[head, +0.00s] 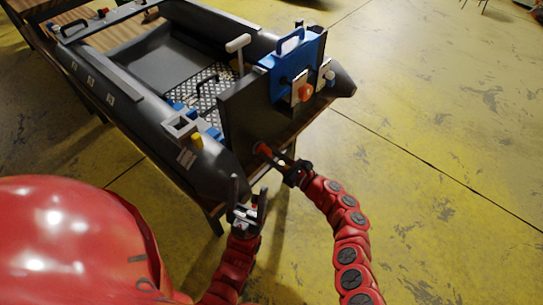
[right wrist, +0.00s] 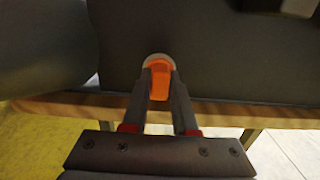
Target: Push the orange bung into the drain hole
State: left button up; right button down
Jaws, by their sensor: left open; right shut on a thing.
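The orange bung (right wrist: 159,80) is between the fingertips of my right gripper (right wrist: 158,88), which is shut on it. In the right wrist view a pale ring (right wrist: 157,58) shows around the bung's far end, against the dark transom. I cannot tell how deep the bung sits in the drain hole; the hole itself is hidden behind it. In the head view the bung (head: 264,149) is at the low part of the boat's transom (head: 247,115), with my right gripper (head: 277,158) reaching it from the right. My left gripper (head: 249,194) is open and empty, below the boat's stern, apart from the bung.
The grey inflatable boat (head: 94,83) rests on a wooden stand (right wrist: 80,103). A red rounded object (head: 70,235) fills the lower left. Yellow floor (head: 440,130) is clear at right.

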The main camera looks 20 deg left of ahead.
aim_at(271, 154)
jog(key=shift+w+a+b, duration=0.1)
jog(key=shift+a+b, duration=0.2)
jog(key=shift+a, duration=0.05)
jog(key=c, duration=0.6)
grip_release()
jog(key=shift+d+r+p, duration=0.2)
jog(key=shift+d+p, duration=0.35)
jog(key=shift+d, duration=0.05)
jog(key=p+v, duration=0.1)
jog(key=v, duration=0.3)
jog(key=shift+p, duration=0.3)
jog(key=v, duration=1.2)
jog(key=shift+s+d, duration=0.15)
jog(key=shift+s, duration=0.15)
